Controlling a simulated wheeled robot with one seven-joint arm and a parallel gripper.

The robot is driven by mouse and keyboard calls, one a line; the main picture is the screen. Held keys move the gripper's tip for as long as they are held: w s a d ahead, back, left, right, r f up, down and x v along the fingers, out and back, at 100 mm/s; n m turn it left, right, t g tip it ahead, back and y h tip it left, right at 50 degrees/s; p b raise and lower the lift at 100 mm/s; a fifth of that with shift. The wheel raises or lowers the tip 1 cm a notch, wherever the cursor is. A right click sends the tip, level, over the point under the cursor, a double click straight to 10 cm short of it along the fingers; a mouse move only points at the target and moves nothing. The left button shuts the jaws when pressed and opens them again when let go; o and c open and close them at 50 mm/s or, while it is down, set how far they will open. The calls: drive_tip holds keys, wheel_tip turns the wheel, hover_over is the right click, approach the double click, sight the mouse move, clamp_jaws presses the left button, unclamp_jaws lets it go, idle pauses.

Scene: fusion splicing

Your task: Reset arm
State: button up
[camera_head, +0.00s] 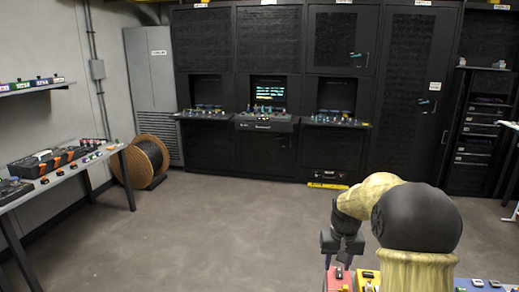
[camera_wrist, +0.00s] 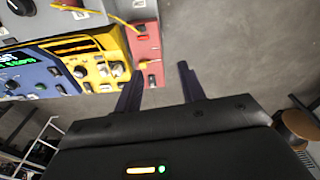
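My gripper (camera_head: 342,250) is at the lower right in the head view, at the end of my bent arm. It hangs just above the coloured equipment at the bottom edge. In the wrist view my gripper (camera_wrist: 158,90) shows two dark fingers spread apart with bare floor and part of a red panel between them. It looks open and holds nothing. The fingertips appear close to the red panel (camera_wrist: 146,52); I cannot tell whether they touch it.
A yellow unit (camera_wrist: 95,68) and a blue unit (camera_wrist: 35,75) adjoin the red panel. A left workbench (camera_head: 75,172) carries devices. A cable spool (camera_head: 140,160) stands on the floor before black cabinets (camera_head: 405,100). The middle floor (camera_head: 220,225) is clear.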

drive_tip(key=s+a+f, duration=0.1)
drive_tip(key=s+a, duration=0.2)
drive_tip(key=s, duration=0.8)
drive_tip(key=s+a+n+t, duration=0.1)
drive_tip(key=s+a, duration=0.3)
drive_tip(key=s, duration=0.7)
drive_tip(key=shift+s+f, duration=0.15)
drive_tip(key=shift+f, duration=0.25)
